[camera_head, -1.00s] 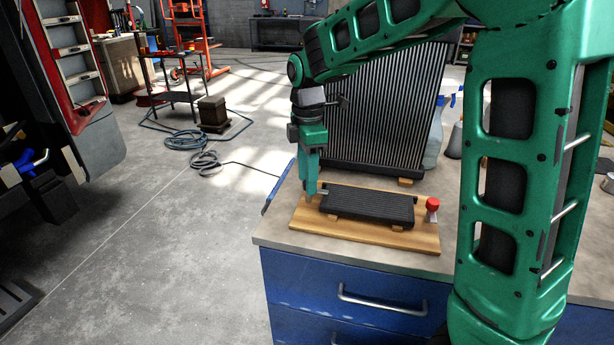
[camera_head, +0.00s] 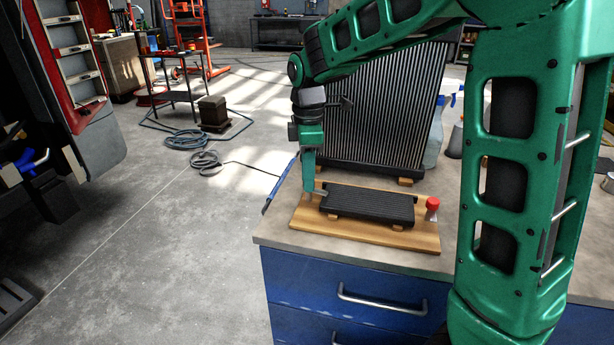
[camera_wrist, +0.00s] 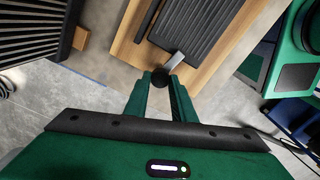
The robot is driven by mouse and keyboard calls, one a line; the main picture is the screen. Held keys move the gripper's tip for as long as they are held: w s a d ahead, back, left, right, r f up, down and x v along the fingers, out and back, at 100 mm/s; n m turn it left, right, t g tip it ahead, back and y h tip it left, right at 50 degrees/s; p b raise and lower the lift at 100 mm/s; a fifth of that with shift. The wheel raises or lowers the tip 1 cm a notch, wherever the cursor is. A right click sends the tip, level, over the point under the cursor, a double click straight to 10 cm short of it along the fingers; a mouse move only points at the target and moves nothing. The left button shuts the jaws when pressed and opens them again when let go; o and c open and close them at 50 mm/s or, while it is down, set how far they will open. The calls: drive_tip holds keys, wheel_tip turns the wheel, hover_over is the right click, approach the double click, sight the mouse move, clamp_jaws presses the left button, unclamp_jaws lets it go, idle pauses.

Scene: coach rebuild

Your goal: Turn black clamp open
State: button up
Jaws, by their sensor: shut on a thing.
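The black clamp (camera_wrist: 158,77) shows in the wrist view as a round black knob between my fingertips, at the end of the black ribbed block by a short metal piece (camera_wrist: 175,61). My gripper (camera_wrist: 160,84) is shut on it; in the head view my gripper (camera_head: 309,190) points down at the left end of the block. The black ribbed block (camera_head: 368,206) lies on a wooden board (camera_head: 375,236). In the head view my fingers hide the clamp. A red knob (camera_head: 432,204) stands at the board's right end.
A large ribbed radiator panel (camera_head: 385,110) stands upright on wooden blocks behind the board. The board rests on a grey bench top (camera_head: 280,230) over blue drawers (camera_head: 345,295). Open concrete floor lies to the left.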

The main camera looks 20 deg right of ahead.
drive_tip(key=m, duration=0.7)
drive_tip(key=shift+w+r, duration=0.1)
drive_tip(key=shift+w, duration=0.1)
drive_tip(key=m, duration=0.4)
drive_tip(key=shift+d, duration=0.1)
drive_tip(key=shift+m, duration=2.1)
drive_tip(key=o, duration=1.1)
drive_tip(key=shift+c, duration=0.2)
